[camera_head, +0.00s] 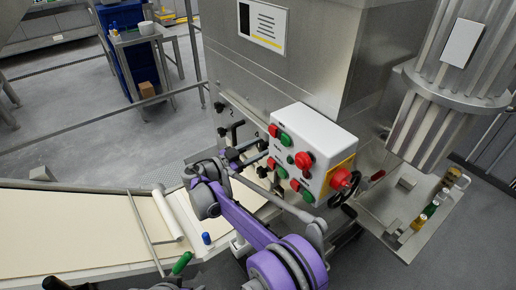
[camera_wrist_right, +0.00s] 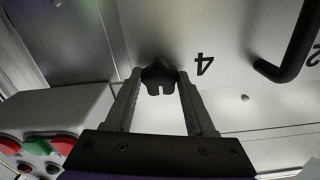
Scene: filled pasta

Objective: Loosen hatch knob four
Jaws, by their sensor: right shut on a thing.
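Hatch knob four (camera_wrist_right: 158,76) is a black lobed knob on the grey metal hatch panel (camera_wrist_right: 228,25), beside a printed 4, in the right wrist view. My right gripper (camera_wrist_right: 159,78) has one finger on each side of the knob and is shut on it. In the head view my right gripper (camera_head: 250,158) reaches up to the machine's front, left of the control box, and the gripper and arm hide the knob there. A black bent handle (camera_wrist_right: 292,48) stands on the panel to the right of the 4.
A white control box (camera_head: 318,132) with red and green buttons stands close right of my gripper. A black handwheel (camera_head: 333,199) is below it. A conveyor with a pale sheet (camera_head: 75,225) runs left. Several small coloured-handled items stand on a metal shelf (camera_head: 404,248) at right.

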